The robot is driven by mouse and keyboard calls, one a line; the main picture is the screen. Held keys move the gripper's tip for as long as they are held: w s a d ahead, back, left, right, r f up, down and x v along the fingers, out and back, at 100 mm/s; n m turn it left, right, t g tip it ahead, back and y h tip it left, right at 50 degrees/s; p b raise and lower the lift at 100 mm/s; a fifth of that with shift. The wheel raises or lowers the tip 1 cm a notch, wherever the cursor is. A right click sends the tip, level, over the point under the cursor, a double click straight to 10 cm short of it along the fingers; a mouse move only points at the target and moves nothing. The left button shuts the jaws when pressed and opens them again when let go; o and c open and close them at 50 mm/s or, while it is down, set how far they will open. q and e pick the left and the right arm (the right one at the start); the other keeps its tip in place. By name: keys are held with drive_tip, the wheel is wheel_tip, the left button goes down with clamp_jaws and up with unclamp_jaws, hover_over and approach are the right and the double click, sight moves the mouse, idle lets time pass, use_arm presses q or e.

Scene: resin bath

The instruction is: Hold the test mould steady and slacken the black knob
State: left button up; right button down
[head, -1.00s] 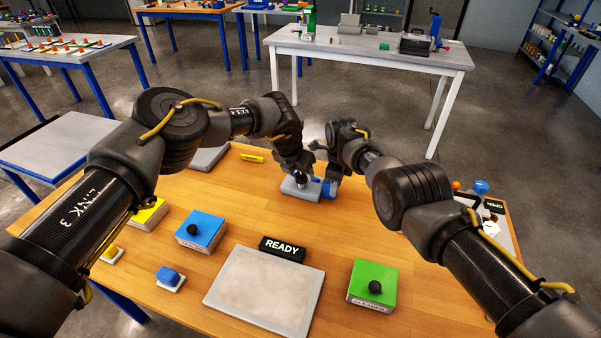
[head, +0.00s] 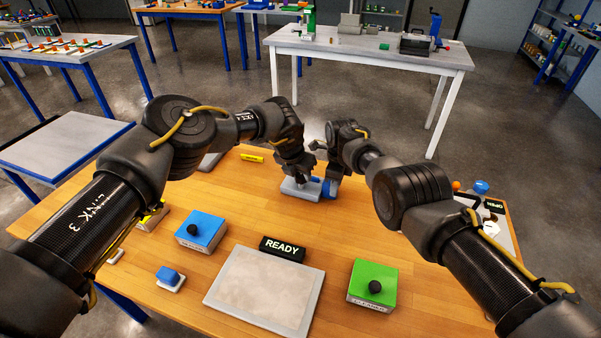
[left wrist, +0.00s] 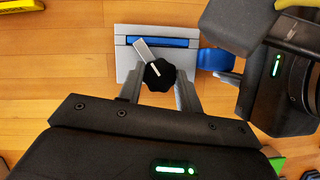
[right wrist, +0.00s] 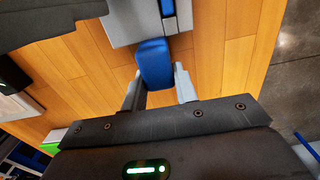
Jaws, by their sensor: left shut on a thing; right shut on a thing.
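The test mould is a grey block (head: 293,191) with a blue strip in its top and a blue handle (head: 328,187) at its right. In the left wrist view the black knob (left wrist: 159,75) carries a white mark, and a grey bar (left wrist: 145,50) runs slantwise from it over the blue strip. My left gripper (left wrist: 158,90) is shut on the knob, one finger on each side. My right gripper (right wrist: 160,88) is shut on the blue handle (right wrist: 154,62), its fingers on either side. In the head view the knob is hidden behind my left gripper.
Nearer on the wooden table stand a blue block (head: 202,231) and a green block (head: 373,283), each with a black knob. A READY sign (head: 283,248) stands behind a grey-rimmed plate (head: 213,297). A yellow piece (head: 252,159) lies behind. Bare wood surrounds the mould.

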use_arm(q)
drive_tip(key=shift+n, duration=0.3)
drive_tip(key=n+y, duration=0.1)
drive_tip(key=n, duration=0.2)
drive_tip(key=shift+d+n+t, duration=0.15)
drive_tip(key=shift+n+t, duration=0.15)
drive_tip(key=shift+t, duration=0.1)
drive_tip(key=shift+n+y, duration=0.9)
drive_tip(key=shift+n, duration=0.8)
drive_tip(key=o, duration=1)
drive_tip(key=shift+s+r, duration=0.1)
drive_tip(key=shift+s, duration=0.15)
